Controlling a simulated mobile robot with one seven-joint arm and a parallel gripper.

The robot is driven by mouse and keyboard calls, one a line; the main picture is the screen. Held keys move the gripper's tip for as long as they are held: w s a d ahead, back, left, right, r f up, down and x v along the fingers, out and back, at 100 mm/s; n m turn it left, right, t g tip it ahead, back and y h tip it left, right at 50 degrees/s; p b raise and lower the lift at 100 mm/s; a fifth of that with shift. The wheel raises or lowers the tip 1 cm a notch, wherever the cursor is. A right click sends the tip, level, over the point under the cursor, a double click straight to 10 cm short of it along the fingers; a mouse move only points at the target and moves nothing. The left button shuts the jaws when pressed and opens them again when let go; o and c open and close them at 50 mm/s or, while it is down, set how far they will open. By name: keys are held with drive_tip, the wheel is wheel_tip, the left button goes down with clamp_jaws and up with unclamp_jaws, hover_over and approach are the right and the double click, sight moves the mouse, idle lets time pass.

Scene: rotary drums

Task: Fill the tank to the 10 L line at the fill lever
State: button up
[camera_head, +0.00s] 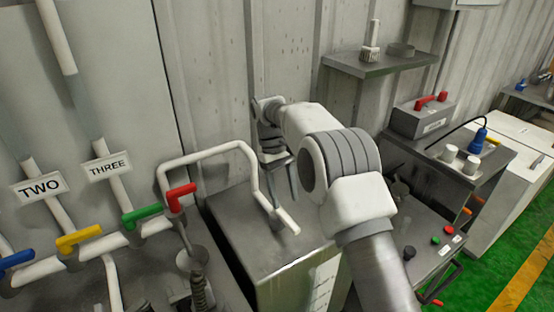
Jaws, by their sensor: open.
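A grey metal tank (285,235) stands at the bottom centre, with a pale marked strip (326,284) on its front; its marks and any liquid level are too small to read. A white pipe (205,153) bends over the tank top. A red lever (180,196) sits on the pipework left of the tank, near where this pipe rises; no label shows on it. My gripper (281,190) is open, pointing down above the back of the tank, close to the pipe and right of the red lever. It appears empty. My arm hides part of the tank's right side.
Green (142,216), yellow (80,239) and blue (14,261) levers line the pipes at left, below signs TWO (38,188) and THREE (108,167). A wall shelf (375,66) is above. A bench (465,160) with devices stands right. Green floor (505,262) is clear at far right.

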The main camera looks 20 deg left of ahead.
drive_tip(key=p+v, duration=0.7)
drive_tip(key=v, duration=0.3)
drive_tip(key=shift+r+p, duration=0.35)
drive_tip(key=shift+a, duration=0.15)
idle(0.3)
